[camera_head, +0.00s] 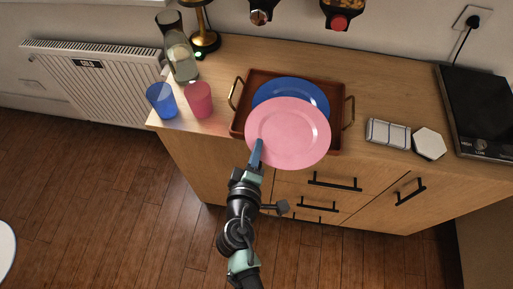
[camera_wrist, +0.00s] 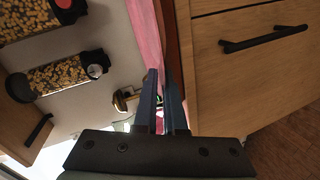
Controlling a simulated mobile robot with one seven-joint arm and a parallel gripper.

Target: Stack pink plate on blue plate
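The pink plate (camera_head: 292,145) is held in front of the wooden tray and hides part of the blue plate. It also shows nearly edge-on in the wrist view (camera_wrist: 147,35). My gripper (camera_head: 257,150) is at its left front rim, with the fingers (camera_wrist: 163,100) closed around the rim. The blue plate (camera_head: 292,85) lies in the brown tray (camera_head: 336,88), with only its back part visible. The height of the pink plate above the tray is hard to tell.
A blue cup (camera_head: 161,101), a pink cup (camera_head: 199,100) and a glass bottle (camera_head: 181,58) stand left of the tray. A white box (camera_head: 388,134), a hexagonal white item (camera_head: 429,143) and a black hob (camera_head: 480,110) are at right. The tray has raised brass handles (camera_head: 349,113).

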